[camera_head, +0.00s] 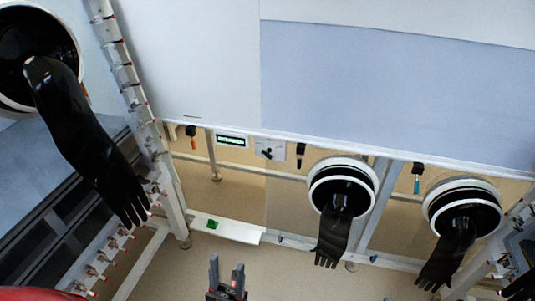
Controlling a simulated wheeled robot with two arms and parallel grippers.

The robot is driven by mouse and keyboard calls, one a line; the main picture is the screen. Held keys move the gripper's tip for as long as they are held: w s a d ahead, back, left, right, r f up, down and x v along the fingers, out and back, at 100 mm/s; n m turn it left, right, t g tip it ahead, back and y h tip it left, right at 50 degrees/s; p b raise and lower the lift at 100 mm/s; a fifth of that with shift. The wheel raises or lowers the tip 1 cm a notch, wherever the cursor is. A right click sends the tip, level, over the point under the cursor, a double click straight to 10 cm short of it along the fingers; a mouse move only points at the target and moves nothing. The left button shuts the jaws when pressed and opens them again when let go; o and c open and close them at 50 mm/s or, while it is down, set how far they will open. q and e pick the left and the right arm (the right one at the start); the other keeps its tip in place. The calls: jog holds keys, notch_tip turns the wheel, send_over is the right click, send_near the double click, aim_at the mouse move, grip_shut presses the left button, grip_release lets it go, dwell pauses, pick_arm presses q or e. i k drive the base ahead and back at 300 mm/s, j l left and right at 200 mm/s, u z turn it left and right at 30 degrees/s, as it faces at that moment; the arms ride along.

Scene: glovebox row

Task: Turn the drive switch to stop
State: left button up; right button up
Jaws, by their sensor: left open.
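A small pale plate with a black knob (267,153) sits under the lower edge of the big white panel, right of a lit green display. It looks like the drive switch, but its markings and setting are too small to read. My left gripper (227,272) is at the bottom of the view, with its two grey fingers pointing up and apart. It is open and empty, well below the knob and not touching anything.
A white shelf (235,231) with a green item (211,224) lies between my left gripper and the knob. Black gloves hang from round ports at right (335,235) and upper left (80,125). A black hanging item (300,150) is right of the knob.

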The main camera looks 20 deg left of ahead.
aim_at(266, 155)
jog(key=i+j, duration=0.25)
jog(key=j, duration=0.15)
jog(key=i+j, duration=0.25)
jog(key=j, duration=0.15)
jog(key=i+j, duration=0.3)
jog(key=j, duration=0.1)
